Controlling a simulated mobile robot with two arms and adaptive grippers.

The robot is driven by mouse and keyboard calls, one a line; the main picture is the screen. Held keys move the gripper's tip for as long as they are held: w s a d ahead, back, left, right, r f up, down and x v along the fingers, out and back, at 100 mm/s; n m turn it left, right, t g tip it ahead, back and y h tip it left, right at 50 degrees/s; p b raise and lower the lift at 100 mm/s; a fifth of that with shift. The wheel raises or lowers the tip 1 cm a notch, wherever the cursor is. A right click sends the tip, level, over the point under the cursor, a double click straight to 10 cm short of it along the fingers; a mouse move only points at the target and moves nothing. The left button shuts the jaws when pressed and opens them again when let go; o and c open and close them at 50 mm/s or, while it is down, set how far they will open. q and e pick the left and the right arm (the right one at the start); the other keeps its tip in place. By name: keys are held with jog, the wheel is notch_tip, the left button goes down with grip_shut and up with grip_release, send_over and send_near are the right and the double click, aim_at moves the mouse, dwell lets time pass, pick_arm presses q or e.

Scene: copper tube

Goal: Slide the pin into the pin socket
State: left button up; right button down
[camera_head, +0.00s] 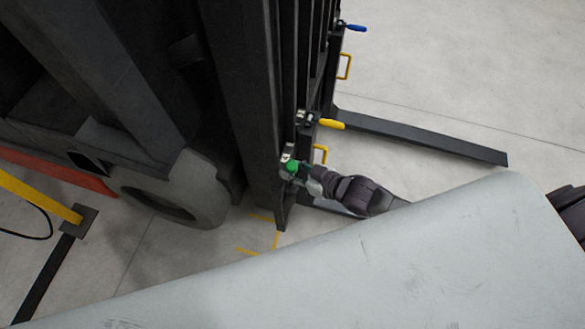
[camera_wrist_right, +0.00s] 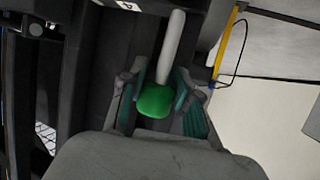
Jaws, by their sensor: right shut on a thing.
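The pin shows a green knob (camera_head: 292,166) in the head view, low at the forklift mast. In the wrist view the green knob (camera_wrist_right: 157,100) sits between my fingers, and a pale grey rod (camera_wrist_right: 171,45) runs up from it in the picture. My right gripper (camera_head: 303,172) is shut on the green knob, with teal pads on both sides of it in the wrist view (camera_wrist_right: 160,96). A small bracket (camera_head: 287,154) with a pale label is just above the knob. I cannot tell whether it is the pin socket or how the rod's tip lies to it. My left gripper is not in view.
A yellow-handled pin (camera_head: 331,124) and a blue-handled pin (camera_head: 356,28) stick out higher on the mast (camera_head: 265,130). A dark fork (camera_head: 430,138) reaches right over the floor. A large pale surface (camera_head: 340,275) fills the front. Open floor (camera_head: 450,60) lies at upper right.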

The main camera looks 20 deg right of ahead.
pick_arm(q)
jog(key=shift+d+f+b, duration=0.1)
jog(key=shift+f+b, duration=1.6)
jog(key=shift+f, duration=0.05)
pick_arm(e)
jog(key=shift+f, duration=2.3)
